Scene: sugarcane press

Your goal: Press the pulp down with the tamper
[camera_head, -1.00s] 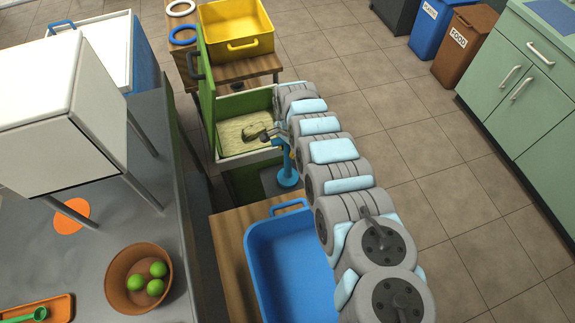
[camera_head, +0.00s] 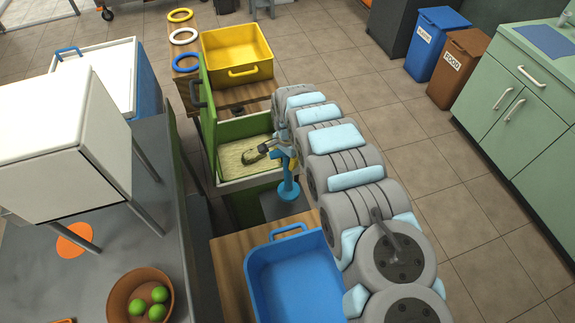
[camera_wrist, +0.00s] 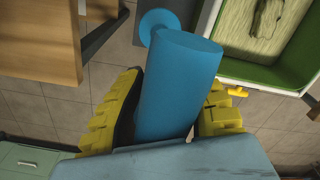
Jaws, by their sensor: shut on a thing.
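The blue tamper (camera_wrist: 175,85) is between the yellow finger pads of my gripper (camera_wrist: 165,115) in the wrist view, which are shut on its thick handle. In the head view the tamper's round blue foot (camera_head: 288,191) hangs at the front right of the green press, outside its box. The pulp (camera_head: 235,161) is a pale, yellowish layer in the press box (camera_head: 263,178), with a darker green lump (camera_head: 252,155) on it. The pulp also shows at the top right of the wrist view (camera_wrist: 240,25). Most of my gripper is hidden behind the arm in the head view.
The press's green lid (camera_head: 208,110) stands open at the left. A yellow bin (camera_head: 237,55) is behind, beside several rings. A blue tub (camera_head: 292,280) is on a wooden table in front. A white box (camera_head: 60,130) and a bowl of green fruit (camera_head: 140,297) are at left.

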